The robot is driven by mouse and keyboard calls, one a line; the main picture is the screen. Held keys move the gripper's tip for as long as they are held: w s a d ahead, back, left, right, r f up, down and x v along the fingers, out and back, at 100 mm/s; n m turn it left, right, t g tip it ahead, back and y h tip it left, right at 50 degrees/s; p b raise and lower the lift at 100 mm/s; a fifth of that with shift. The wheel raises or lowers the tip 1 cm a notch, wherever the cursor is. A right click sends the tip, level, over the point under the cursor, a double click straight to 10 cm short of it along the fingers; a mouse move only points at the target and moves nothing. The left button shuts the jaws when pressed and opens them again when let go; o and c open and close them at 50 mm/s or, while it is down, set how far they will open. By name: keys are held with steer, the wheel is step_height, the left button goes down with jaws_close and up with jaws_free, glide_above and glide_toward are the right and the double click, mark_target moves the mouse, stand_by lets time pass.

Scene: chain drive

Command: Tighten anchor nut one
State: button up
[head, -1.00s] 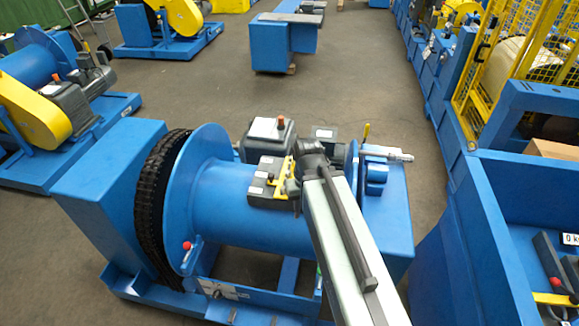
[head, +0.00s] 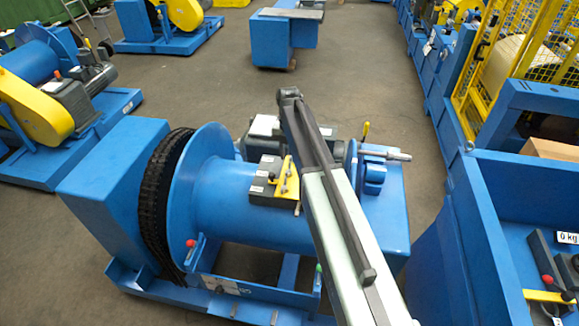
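The blue winch drum (head: 235,190) lies across the middle of the head view, between a large round blue flange (head: 200,170) and a blue bearing block (head: 373,172) on the right. I cannot make out any anchor nut; such parts are too small or hidden. A grey metal rod (head: 387,153) projects right from near the bearing block. My arm rises from the lower right across the drum, ending in a dark joint above its far side. The gripper's fingers do not show.
A black chain (head: 158,200) runs around the left end, beside a tall blue housing (head: 118,175). A dark box with a yellow lever (head: 286,180) sits at the drum's middle. A blue bench (head: 530,195) with yellow mesh guards stands right. Open grey floor (head: 215,85) lies behind.

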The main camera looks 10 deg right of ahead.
mark_target(288, 168)
steer(key=shift+w+n, duration=0.25)
steer(key=shift+n, duration=0.15)
step_height(288, 168, down, 8)
steer(key=b, duration=0.8)
steer(key=shift+r, duration=0.15)
jaws_close()
